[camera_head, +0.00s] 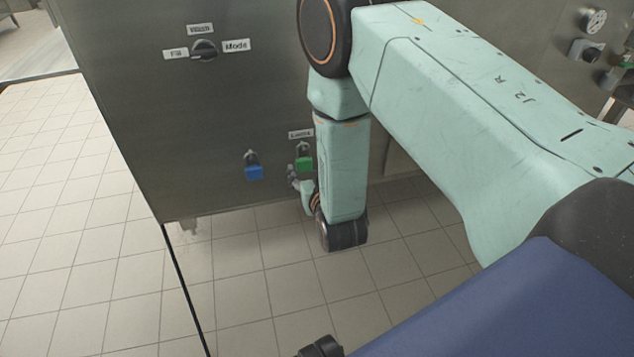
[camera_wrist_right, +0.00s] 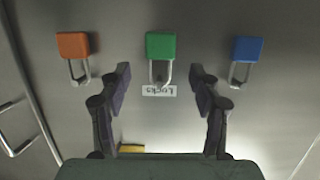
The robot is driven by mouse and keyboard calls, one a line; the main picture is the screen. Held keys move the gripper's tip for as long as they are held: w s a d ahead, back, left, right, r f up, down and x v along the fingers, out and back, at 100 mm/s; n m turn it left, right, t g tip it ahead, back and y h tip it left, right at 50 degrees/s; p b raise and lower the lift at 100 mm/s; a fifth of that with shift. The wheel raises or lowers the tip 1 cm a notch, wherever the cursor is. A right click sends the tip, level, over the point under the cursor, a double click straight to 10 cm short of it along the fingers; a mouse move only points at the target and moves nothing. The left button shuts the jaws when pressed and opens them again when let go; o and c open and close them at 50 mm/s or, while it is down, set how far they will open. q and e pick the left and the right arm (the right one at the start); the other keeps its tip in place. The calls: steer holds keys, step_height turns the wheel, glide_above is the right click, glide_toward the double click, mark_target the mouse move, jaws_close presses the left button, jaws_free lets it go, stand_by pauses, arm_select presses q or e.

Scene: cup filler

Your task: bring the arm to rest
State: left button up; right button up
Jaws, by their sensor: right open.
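My right arm (camera_head: 450,110) reaches across the right half of the head view, its lower link hanging in front of the grey machine panel. In the right wrist view my right gripper (camera_wrist_right: 160,84) is open, with nothing between its fingers that I can tell is held. The green padlock (camera_wrist_right: 162,46) is just beyond the fingertips, its shackle between them in the picture; the gap in depth cannot be told. In the head view the green padlock (camera_head: 304,164) hangs beside the arm link, which hides most of the gripper. My left gripper is not in view.
A blue padlock (camera_head: 254,172) hangs left of the green one. An orange padlock (camera_wrist_right: 73,46) shows in the wrist view, with a yellow piece (camera_wrist_right: 131,148) lower. The mode knob (camera_head: 204,50) is higher on the panel. Tiled floor (camera_head: 90,250) is clear at left.

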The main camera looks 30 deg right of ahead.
steer(key=v, duration=0.8)
steer(key=s+a+f+n+g+y+p, duration=0.2)
steer(key=s+f+g, duration=0.6)
steer(key=s+f, duration=0.3)
steer(key=s+r+g+y+p, duration=0.1)
steer(key=s+g+p, duration=0.5)
steer(key=s, duration=1.3)
steer(key=shift+s+a+r+g, duration=0.2)
steer(key=shift+a+r+g, duration=0.1)
steer(key=shift+a+r, duration=0.15)
steer(key=shift+d, duration=0.15)
